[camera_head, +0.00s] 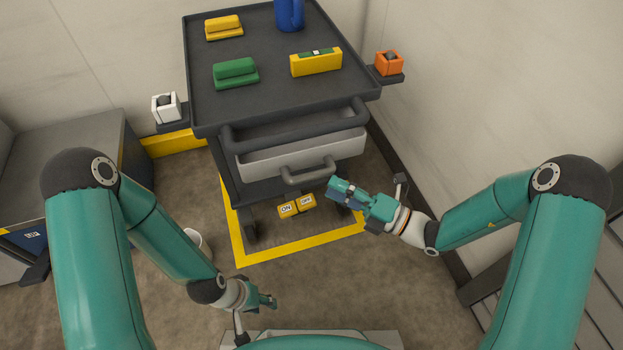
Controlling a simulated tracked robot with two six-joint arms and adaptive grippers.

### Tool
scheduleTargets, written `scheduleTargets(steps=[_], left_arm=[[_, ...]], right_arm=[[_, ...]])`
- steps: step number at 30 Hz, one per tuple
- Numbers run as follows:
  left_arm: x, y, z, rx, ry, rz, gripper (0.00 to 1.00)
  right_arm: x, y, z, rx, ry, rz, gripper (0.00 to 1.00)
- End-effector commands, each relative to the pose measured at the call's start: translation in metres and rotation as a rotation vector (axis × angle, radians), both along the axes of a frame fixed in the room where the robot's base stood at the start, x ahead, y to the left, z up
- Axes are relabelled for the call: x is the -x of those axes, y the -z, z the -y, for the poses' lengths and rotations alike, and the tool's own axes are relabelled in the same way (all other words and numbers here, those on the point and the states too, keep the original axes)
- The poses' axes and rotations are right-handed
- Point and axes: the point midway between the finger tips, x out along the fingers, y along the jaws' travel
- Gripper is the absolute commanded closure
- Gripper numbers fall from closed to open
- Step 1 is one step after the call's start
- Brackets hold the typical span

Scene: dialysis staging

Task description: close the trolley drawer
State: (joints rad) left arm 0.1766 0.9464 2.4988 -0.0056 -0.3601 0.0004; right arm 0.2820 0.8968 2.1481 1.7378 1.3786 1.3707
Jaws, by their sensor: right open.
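The dark grey trolley (275,75) stands at the top centre. Its light grey drawer (262,164) sticks out of the trolley's front, below a dark push bar (290,128). The drawer's dark handle (307,177) is on its front face. My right gripper (335,188) is open and empty, just in front of and right of the handle's right end. I cannot tell whether it touches the handle. My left gripper (270,300) is low over the floor, well away from the drawer, and its jaw opening is unclear.
Yellow and green items and a blue container (289,15) stand on the trolley top. Side shelves hold a white holder (166,107) and an orange one (389,63). A yellow ON/OFF pedal (297,206) is below the drawer. A white bin (196,242) stands left, a wall right.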

Motion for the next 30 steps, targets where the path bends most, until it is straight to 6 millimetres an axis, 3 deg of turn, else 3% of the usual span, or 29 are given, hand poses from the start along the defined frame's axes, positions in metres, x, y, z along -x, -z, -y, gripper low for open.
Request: scheduleTargets(steps=[3,10,23,30], left_arm=[[0.0,0.01,0.0,0.0,0.0,0.0,0.6],[0.0,0.017,0.0,0.0,0.0,0.0,0.6],[0.0,0.018,0.0,0.0,0.0,0.0,0.6],[0.0,0.018,0.0,0.0,0.0,0.0,0.6]], right_arm=[[-0.01,-0.001,-0.024,0.0,-0.005,0.003,0.55],[-0.025,-0.007,-0.051,0.001,-0.003,0.001,0.55],[-0.029,-0.009,-0.059,0.0,-0.001,-0.001,0.55],[-0.029,-0.009,-0.059,0.001,-0.002,-0.001,0.95]])
